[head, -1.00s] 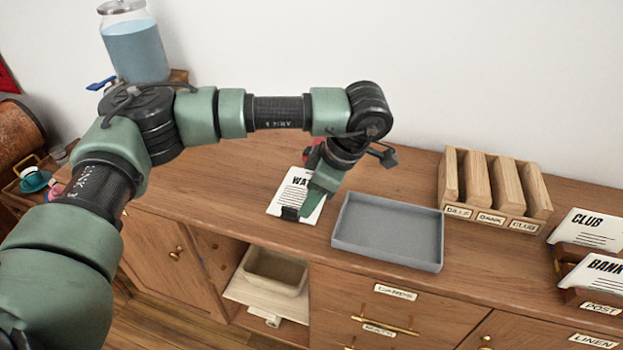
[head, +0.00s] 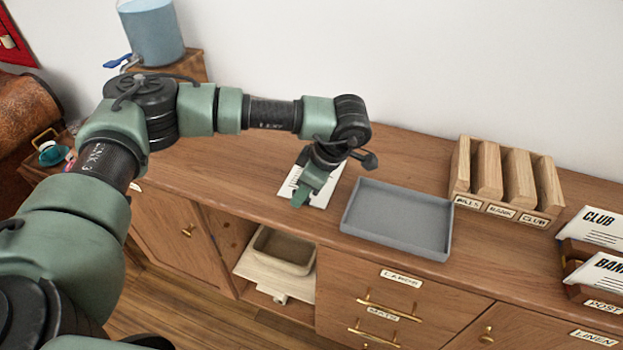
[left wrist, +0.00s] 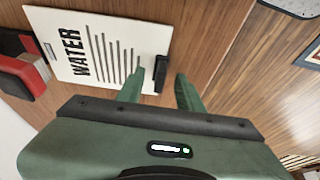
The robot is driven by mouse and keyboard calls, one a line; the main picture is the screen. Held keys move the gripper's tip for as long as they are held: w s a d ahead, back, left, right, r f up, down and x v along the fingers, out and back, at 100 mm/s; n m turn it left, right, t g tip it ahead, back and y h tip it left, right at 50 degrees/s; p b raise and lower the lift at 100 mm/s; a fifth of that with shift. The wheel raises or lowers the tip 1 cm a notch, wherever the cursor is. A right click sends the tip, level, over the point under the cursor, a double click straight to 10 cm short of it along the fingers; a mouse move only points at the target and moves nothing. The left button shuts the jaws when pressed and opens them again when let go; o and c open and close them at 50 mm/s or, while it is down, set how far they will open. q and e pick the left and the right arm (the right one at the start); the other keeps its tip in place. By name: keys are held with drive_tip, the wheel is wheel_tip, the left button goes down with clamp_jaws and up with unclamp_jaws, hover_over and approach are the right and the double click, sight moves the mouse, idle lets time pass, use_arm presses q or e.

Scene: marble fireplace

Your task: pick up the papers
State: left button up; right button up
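A white paper headed WATER (left wrist: 90,50) lies on the wooden counter, with a black clip (left wrist: 160,72) at its edge. In the head view this paper (head: 322,192) is partly hidden by my left gripper (head: 300,196). In the left wrist view my left gripper (left wrist: 158,92) is open, its two green fingers apart on either side of the clip. I cannot tell whether they touch it. A CLUB paper (head: 598,226) and a BANK paper (head: 606,275) stand in wooden holders at the far right. My right gripper is not in view.
A grey tray (head: 398,218) sits right of the WATER paper. A red and black object (left wrist: 22,65) lies beside the paper. A bin (head: 282,252) sits in the open cabinet below.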

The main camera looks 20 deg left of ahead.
use_arm(q)
clamp_jaws()
drive_tip(key=shift+r, duration=0.15)
